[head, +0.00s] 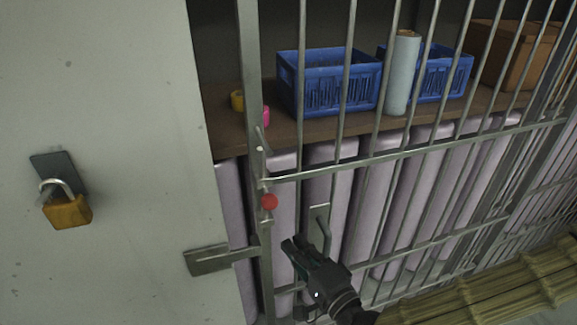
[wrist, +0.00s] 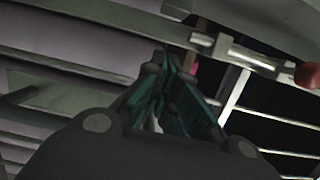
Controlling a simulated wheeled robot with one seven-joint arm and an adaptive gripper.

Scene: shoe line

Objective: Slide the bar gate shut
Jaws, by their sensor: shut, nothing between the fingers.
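The bar gate (head: 343,172) is a row of grey metal bars with cross rails, in front of a shelf in the head view. Its left edge post (head: 252,140) stands close to the pale wall at left, with a narrow gap between. A latch with a red knob (head: 269,202) sits on the gate's left edge; the knob also shows at the right of the wrist view (wrist: 308,75). A metal pull handle (head: 322,230) is on the gate. My gripper (head: 292,244) is shut and empty, just below and left of the handle in the picture; contact cannot be told.
A brass padlock (head: 68,211) hangs on a dark plate on the wall (head: 120,90). A metal bracket (head: 208,261) sticks out from the wall toward the gate. Behind the bars are blue crates (head: 325,85), a pale roll (head: 401,75) and a cardboard box (head: 510,50).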

